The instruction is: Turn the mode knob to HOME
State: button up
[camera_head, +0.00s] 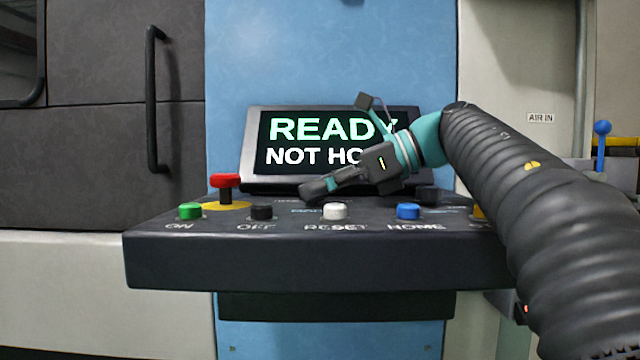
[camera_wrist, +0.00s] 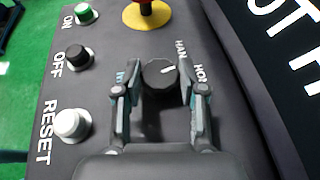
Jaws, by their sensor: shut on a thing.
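The mode knob (camera_wrist: 157,90) is a round black knob with a white pointer line, on the dark sloping panel. In the wrist view its pointer aims right and slightly up, between the partly covered labels reading HAN and HO. My gripper (camera_wrist: 160,92) has one finger on each side of the knob and is shut on it. In the head view my gripper (camera_head: 318,192) reaches down to the panel from the right and hides the knob. The screen (camera_head: 290,165) reads READY and NOT HO, with the rest covered by my gripper.
A front row holds the green ON button (camera_head: 190,211), black OFF button (camera_head: 261,212), white RESET button (camera_head: 335,211) and blue HOME button (camera_head: 408,211). A red emergency stop (camera_head: 226,182) stands tall at the left. The screen rises close behind my gripper.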

jog(key=o, duration=1.1)
jog(key=shift+o, duration=0.2)
jog(key=v, duration=1.2)
